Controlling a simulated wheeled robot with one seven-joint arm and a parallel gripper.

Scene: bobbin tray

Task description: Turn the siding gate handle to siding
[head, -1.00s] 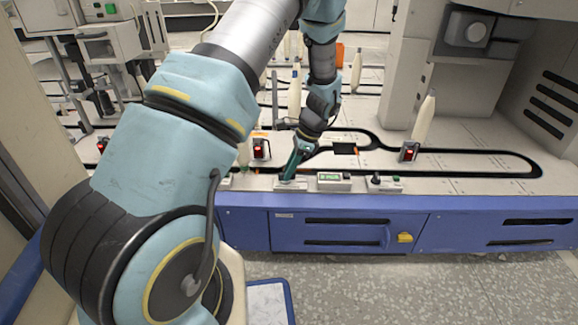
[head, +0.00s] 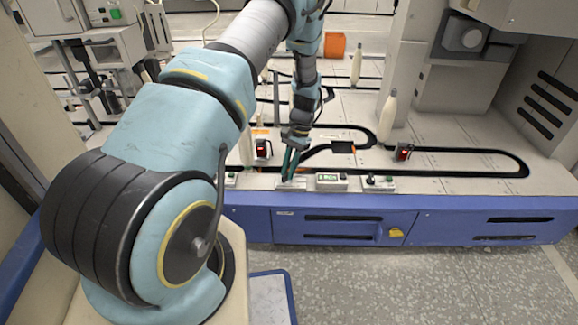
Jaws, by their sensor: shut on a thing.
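My gripper (head: 289,168) has teal fingers pointing down at a small light control plate (head: 291,184) on the front ledge of the machine. The fingers are shut on the handle on that plate. The handle itself is hidden by the fingers, so I cannot read its angle or any mark beside it. Just behind the gripper, a black track slot branches off diagonally from the long loop (head: 450,150).
A green-lit display box (head: 331,182) and a black-knobbed plate (head: 378,183) stand right of the gripper. Cream bobbins (head: 388,115) stand upright along the slots. Red-lit sensor boxes (head: 404,151) flank the track. A blue drawer front (head: 330,226) runs below the ledge.

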